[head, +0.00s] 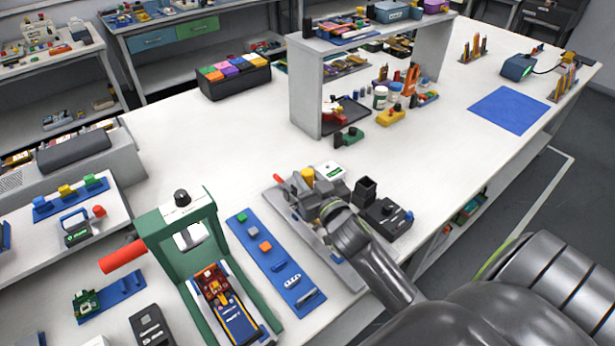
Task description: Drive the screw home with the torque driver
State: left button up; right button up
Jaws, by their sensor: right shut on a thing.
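My right gripper (311,187) reaches in from the lower right over a grey plate (345,266) on the white bench. It is shut on an upright yellow-topped piece (307,175), which looks like the torque driver. The lower part of that piece and its tip are hidden by the gripper. I cannot make out the screw or tell whether the driver touches it. A white block with a green label (330,170) stands just behind the gripper, and a red part (280,180) is at its left. My left gripper is not in view.
A black open holder (366,188) and a black box with a blue knob (384,222) stand right of the gripper. A blue strip with small parts (262,228) and a green press (157,232) are at the left. Bench behind is mostly clear up to the shelf (305,95).

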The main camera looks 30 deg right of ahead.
jog(key=shift+f+b, duration=0.55)
jog(key=shift+f, duration=0.05)
dwell(1.8)
dwell(0.6)
jog(key=shift+r+p, duration=3.3)
jog(key=shift+r, duration=0.4)
